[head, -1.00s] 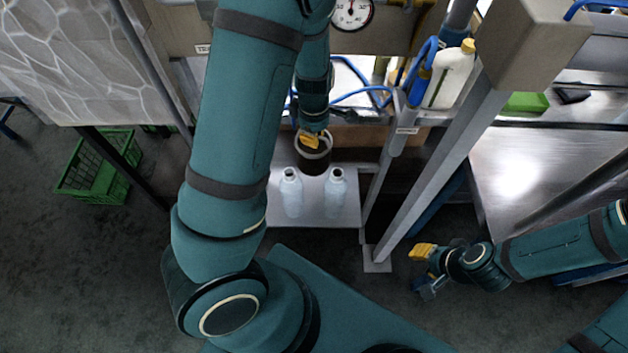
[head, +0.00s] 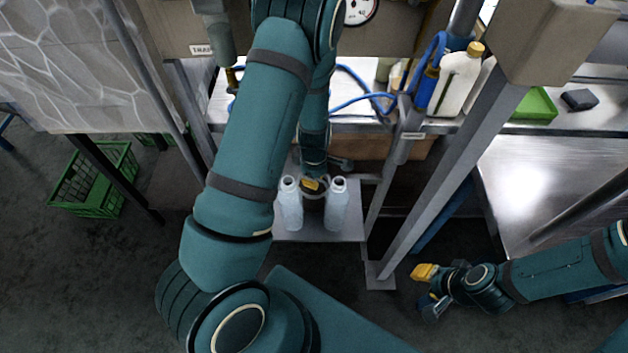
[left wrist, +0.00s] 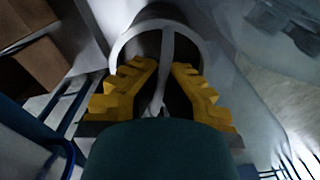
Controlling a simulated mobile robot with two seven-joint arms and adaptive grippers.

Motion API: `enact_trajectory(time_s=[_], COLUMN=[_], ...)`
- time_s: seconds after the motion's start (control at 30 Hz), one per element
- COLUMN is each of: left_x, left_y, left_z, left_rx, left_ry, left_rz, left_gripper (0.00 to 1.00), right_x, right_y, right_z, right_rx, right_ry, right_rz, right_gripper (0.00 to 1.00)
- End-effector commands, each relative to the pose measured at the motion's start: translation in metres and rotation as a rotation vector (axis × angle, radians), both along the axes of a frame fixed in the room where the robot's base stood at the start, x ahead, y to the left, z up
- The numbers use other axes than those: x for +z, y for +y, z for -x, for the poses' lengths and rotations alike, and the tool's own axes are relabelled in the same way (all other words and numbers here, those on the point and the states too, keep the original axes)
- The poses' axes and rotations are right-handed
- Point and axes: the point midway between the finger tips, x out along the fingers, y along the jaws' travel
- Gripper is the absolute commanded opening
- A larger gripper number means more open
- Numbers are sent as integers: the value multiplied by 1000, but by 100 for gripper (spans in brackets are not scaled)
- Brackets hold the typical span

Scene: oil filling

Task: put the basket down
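The basket (head: 315,211) is a dark round container with a pale rim. In the head view it is between two translucent bottles (head: 290,206) (head: 338,206) over the low grey shelf (head: 357,222); whether its base touches the shelf is hidden. My left gripper (head: 312,184) is above it, pointing down. In the left wrist view the yellow fingertips (left wrist: 164,66) close in on both sides of the basket's thin pale handle (left wrist: 167,48), with the rim (left wrist: 122,43) around them. My right gripper (head: 424,287) is empty, fingers apart, at the right over the floor.
A grey slanted post (head: 440,190) stands right of the shelf. Green crates (head: 95,180) are on the floor at left. The bottles stand close beside the basket.

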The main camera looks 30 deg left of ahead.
Motion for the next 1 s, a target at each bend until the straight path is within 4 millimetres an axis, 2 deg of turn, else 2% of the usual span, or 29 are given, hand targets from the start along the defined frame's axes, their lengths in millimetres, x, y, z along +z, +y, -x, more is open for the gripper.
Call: enact_trajectory(time_s=[0.4,0.47,0.5,0.53,0.87,1.0], left_x=[-5,-4,-4,-4,-1,13], left_y=[0,0,0,0,0,0], left_z=[-1,-1,-1,-1,-1,-1], left_rx=[0,0,0,0,0,0], left_ry=[-2,-2,-2,-2,-2,-4], left_rz=[0,0,0,0,0,-1], left_gripper=[0,18,32,34,34,34], right_x=[-3,-2,-2,-2,-1,6], right_y=[0,0,0,0,0,0], right_z=[-1,-1,-1,-1,0,1], right_rx=[-1,-1,-1,-1,0,0], right_ry=[-2,-2,-2,-2,-1,1], right_rz=[0,0,0,0,0,0], right_gripper=[34,34,34,34,34,34])
